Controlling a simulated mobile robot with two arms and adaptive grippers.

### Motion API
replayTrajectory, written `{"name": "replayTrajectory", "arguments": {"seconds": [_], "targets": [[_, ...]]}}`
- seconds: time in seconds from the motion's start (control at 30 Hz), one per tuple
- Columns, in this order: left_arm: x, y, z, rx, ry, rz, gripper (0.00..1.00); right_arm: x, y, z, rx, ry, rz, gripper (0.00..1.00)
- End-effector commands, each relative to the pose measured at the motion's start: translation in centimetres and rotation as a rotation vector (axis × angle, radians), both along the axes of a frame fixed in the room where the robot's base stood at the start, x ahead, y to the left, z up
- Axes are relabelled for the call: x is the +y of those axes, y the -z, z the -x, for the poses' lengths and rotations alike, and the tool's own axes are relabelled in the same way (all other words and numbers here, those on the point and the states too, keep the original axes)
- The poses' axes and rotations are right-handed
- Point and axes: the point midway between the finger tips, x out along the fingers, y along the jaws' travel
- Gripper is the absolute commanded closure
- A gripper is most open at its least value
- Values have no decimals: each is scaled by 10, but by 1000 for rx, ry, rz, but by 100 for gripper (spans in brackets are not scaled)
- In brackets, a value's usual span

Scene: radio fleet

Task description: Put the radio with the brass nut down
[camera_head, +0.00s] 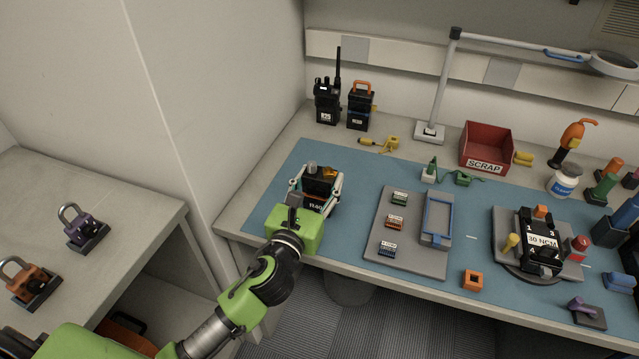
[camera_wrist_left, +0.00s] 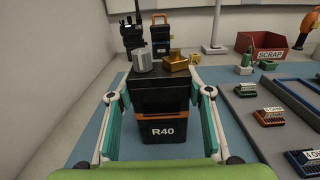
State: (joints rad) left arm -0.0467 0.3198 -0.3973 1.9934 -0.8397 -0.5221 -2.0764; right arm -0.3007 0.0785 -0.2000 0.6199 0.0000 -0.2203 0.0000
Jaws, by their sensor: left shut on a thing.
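The radio marked R40 (camera_head: 320,187) is a dark box with an orange stripe. A brass nut (camera_wrist_left: 176,63) and a silver knob (camera_wrist_left: 143,61) sit on its top in the left wrist view, where the radio (camera_wrist_left: 163,118) stands upright. My left gripper (camera_head: 316,184) is shut on the radio, one finger on each side, over the left part of the blue mat (camera_head: 350,165). I cannot tell whether the radio's base touches the mat. My right gripper is not in view.
Two other radios, one with an antenna (camera_head: 326,104) and one with an orange handle (camera_head: 359,108), stand at the back left. A grey tray (camera_head: 378,225) with small blocks lies to the right. A red scrap bin (camera_head: 487,143) is further back. The mat's back left is clear.

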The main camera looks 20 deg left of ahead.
Motion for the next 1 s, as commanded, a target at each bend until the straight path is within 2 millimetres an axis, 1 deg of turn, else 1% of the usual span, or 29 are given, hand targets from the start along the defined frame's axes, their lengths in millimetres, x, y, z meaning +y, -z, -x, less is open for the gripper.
{"name": "replayTrajectory", "arguments": {"seconds": [0.27,0.37,0.4,0.43,0.47,0.77,0.87,1.0], "targets": [[0,0,0,-4,1,-1,84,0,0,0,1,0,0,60],[0,3,0,-4,1,0,84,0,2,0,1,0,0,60],[0,4,0,-1,0,0,49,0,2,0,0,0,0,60],[0,4,0,-1,0,0,41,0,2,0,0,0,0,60],[0,4,0,-1,0,0,37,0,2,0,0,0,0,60],[0,4,0,-1,0,0,37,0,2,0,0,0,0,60],[0,0,1,-1,0,-1,37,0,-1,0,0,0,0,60],[0,2,17,2,1,0,37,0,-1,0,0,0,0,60]]}}
